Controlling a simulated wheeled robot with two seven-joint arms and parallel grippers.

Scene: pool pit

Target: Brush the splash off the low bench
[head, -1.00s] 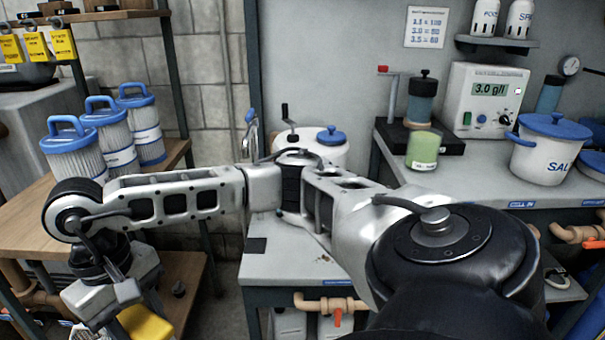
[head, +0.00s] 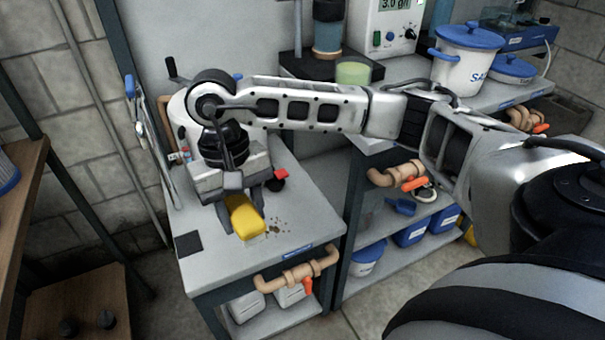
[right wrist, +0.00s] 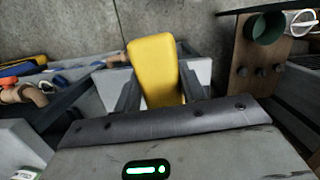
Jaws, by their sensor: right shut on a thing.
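The low bench (head: 312,216) is a pale grey top on a dark frame, in the middle of the head view. The splash (head: 277,228) is a small scatter of brown specks on its top. My right gripper (head: 243,208) is shut on a yellow brush (head: 242,216), over the bench just left of the specks. The brush's lower end is close to the top; I cannot tell whether it touches. In the right wrist view the brush (right wrist: 155,68) stands out between the fingers. My left gripper is not in view.
A dark square (head: 188,243) lies at the bench's left. A white container (head: 180,118) stands behind my gripper. A pipe with an orange handle (head: 300,275) runs along the front edge. The higher counter at the right holds a salt bucket (head: 462,62). A wooden shelf (head: 22,205) is at the left.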

